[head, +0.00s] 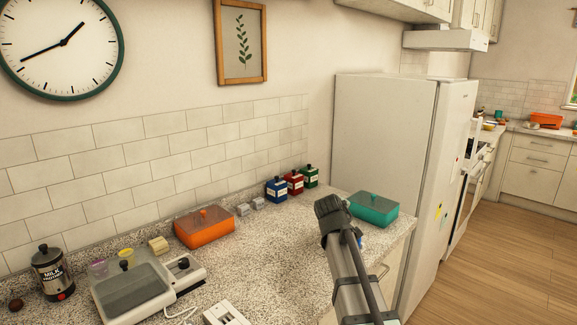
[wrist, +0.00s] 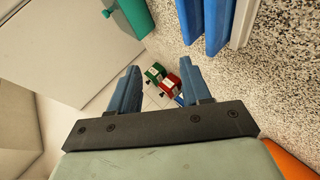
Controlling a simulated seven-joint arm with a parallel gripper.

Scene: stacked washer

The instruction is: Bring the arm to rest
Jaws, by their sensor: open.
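My arm (head: 350,265) rises from the bottom of the head view in front of the counter's right end. The fingers of my gripper cannot be made out there. In the wrist view my gripper (wrist: 159,68) shows two blue fingers spread apart with nothing between them. Beyond the fingers, the green canister (wrist: 154,74) and red canister (wrist: 169,84) show small and at a distance, with a bit of blue beside them.
The teal lidded box (head: 373,210) stands by the counter's right end, close to my arm. Blue and white pieces (wrist: 205,25) show near the top of the wrist view. The fridge (head: 385,140) stands beyond. An orange box (head: 205,228) sits left; mid-counter (head: 270,255) is clear.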

